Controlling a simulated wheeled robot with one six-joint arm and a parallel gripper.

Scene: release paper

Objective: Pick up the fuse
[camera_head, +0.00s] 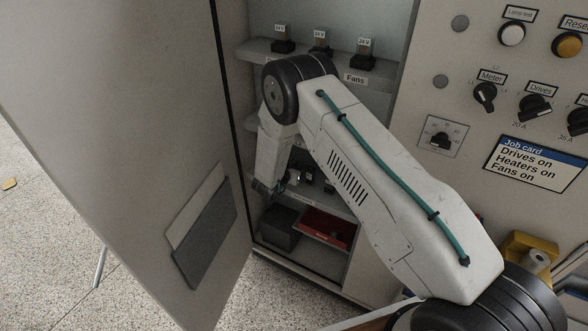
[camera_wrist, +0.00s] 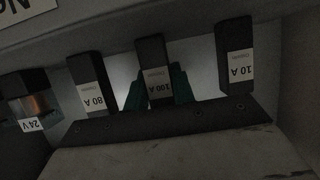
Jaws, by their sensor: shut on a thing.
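In the wrist view, dark block-shaped fuses with white labels stand in a row on a black strip, their lettering upside down. They are an 80 A fuse (camera_wrist: 90,88), a 100 A fuse (camera_wrist: 155,72) in the middle and a 10 A fuse (camera_wrist: 236,55). My gripper (camera_wrist: 159,88) has its green fingers on both sides of the 100 A fuse and is shut on it. The fuse still appears to stand in line with the others at the strip. In the head view my gripper (camera_head: 268,187) is at a lower cabinet shelf, its fingertips and held fuse partly hidden.
An open cabinet door (camera_head: 130,130) stands left of my arm. A red bin (camera_head: 327,229) and a dark bin (camera_head: 281,228) lie below. Small 24 V parts (camera_head: 320,44) sit on the upper shelf. The control panel (camera_head: 425,60) and job card (camera_head: 536,164) are right.

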